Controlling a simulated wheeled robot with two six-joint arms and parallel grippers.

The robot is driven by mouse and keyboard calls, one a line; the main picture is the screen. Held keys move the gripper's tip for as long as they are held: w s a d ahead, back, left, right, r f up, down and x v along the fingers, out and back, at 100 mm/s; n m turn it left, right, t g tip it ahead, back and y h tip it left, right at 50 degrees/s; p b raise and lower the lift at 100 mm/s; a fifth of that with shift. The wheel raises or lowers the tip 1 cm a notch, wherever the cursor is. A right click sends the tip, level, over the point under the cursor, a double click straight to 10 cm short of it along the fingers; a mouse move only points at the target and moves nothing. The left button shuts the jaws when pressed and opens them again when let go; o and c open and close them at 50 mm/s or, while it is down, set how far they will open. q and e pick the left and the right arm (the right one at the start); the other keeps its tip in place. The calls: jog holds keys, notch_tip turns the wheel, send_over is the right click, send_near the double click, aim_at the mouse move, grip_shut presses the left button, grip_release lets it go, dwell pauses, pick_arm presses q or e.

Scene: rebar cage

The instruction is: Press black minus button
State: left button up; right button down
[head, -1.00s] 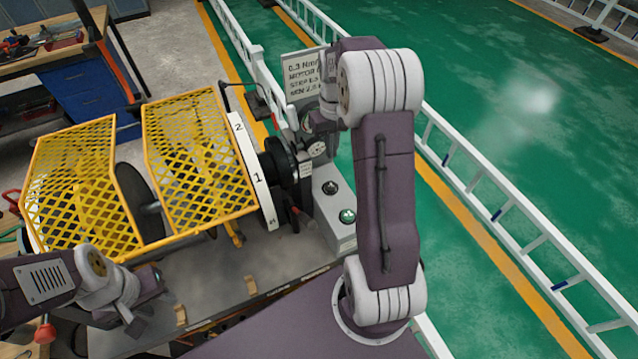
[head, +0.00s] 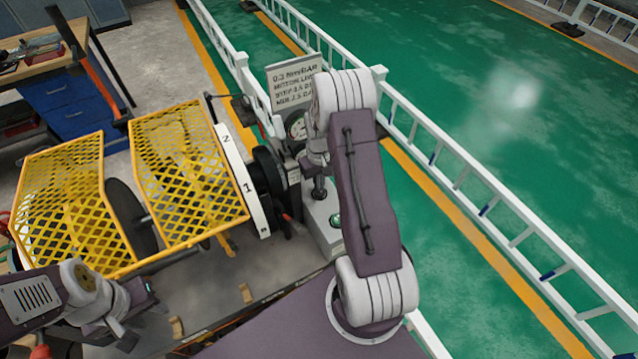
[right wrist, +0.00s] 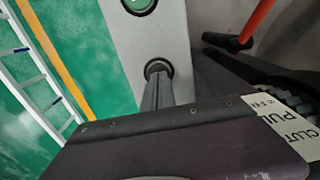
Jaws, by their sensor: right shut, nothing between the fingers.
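The grey button box (head: 328,240) stands at the right end of the machine. Its green button (head: 335,221) shows in the head view and at the top of the right wrist view (right wrist: 140,5). The black button (right wrist: 157,67) shows as a dark round rim in the right wrist view. My right gripper (head: 319,194) is shut and empty, pointing down at the black button. Its tips (right wrist: 158,80) overlap the button and hide most of it; I cannot tell whether the button is pushed in. My left gripper (head: 135,320) is at the lower left, its jaws unclear.
The yellow mesh guard (head: 190,165) and the numbered white disc (head: 240,180) are left of the box. A sign (head: 295,82) and a gauge (head: 297,126) stand behind. A red lever (right wrist: 250,25) is near the box. White railings (head: 480,195) border the green floor.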

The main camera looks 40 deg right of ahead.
jog(key=shift+f, duration=0.35)
